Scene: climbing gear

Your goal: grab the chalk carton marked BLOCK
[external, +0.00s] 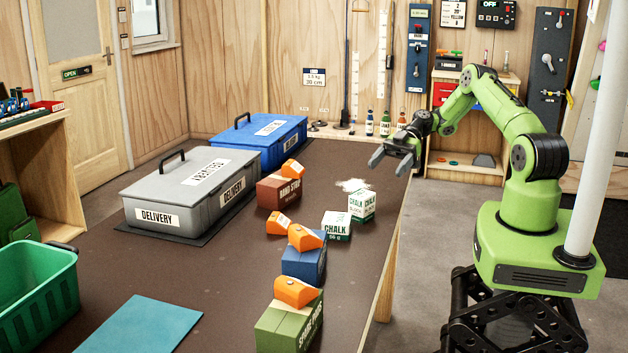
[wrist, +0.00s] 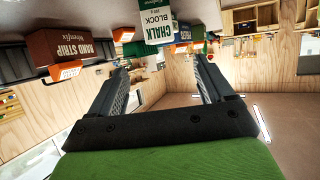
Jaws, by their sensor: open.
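The chalk carton marked BLOCK (external: 362,206) is a small white and green box standing upright near the right edge of the dark table. In the wrist view its CHALK BLOCK label (wrist: 156,24) shows at the top, beyond the gap between the fingers. A second white and green chalk carton (external: 337,226) stands just in front and to the left of it in the external view. My gripper (external: 390,161) is open and empty, above and behind the BLOCK carton and apart from it. Its two fingers (wrist: 160,68) also show in the wrist view.
A brown BAND STRIP box (external: 279,191), a blue box (external: 304,264) and a green box (external: 288,325) carry orange pieces. A white powder patch (external: 353,185) lies behind the cartons. A grey DELIVERY case (external: 190,190) and a blue case (external: 258,142) stand at the left.

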